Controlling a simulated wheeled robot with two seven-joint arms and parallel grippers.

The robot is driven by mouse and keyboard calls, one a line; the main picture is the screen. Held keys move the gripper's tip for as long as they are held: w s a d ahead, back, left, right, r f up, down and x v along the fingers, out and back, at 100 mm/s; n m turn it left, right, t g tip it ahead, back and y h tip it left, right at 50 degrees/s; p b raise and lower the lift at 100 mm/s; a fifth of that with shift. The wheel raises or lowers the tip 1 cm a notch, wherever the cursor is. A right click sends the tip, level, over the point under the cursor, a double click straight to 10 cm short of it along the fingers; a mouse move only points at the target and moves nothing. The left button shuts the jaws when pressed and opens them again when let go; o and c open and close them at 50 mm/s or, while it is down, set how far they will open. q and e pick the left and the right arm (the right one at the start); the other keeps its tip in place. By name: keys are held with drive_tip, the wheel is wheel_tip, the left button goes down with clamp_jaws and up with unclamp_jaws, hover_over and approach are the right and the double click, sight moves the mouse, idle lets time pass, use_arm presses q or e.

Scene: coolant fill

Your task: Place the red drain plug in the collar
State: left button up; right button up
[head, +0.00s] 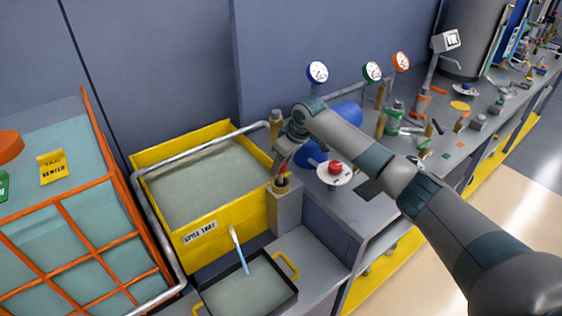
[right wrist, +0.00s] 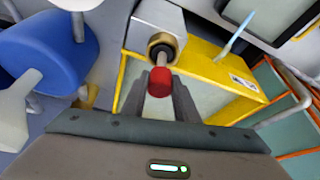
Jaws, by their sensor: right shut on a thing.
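My right gripper (head: 285,156) is over the brass collar (head: 282,185), which sits on a grey block beside the yellow tank. In the right wrist view, the gripper's two fingers (right wrist: 160,90) are shut on the red drain plug (right wrist: 159,82). A pale stem runs from the plug toward the dark opening of the collar (right wrist: 162,44). The stem's end overlaps the opening in that view, and I cannot tell whether it is inside. In the head view the plug is a small red patch (head: 282,165), mostly hidden by the gripper. My left gripper is not in view.
The yellow spill tray (head: 204,238) stands left of the collar, with a dark pan (head: 290,296) below. A white dish with a red knob (head: 335,169) and a blue cylinder (right wrist: 45,48) are close by. Bottles and tools crowd the bench further right.

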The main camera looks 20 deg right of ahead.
drive_tip(key=shift+f, duration=0.15)
drive_tip(key=o, duration=0.8)
drive_tip(key=shift+o, duration=0.2)
drive_tip(key=shift+s+d+r, duration=0.15)
drive_tip(key=shift+r, duration=0.55)
drive_tip(key=b+v, duration=0.2)
drive_tip(key=v, duration=0.8)
drive_tip(key=shift+s+r+b, duration=0.2)
drive_tip(key=shift+r+b, duration=0.15)
drive_tip(key=shift+f, duration=0.1)
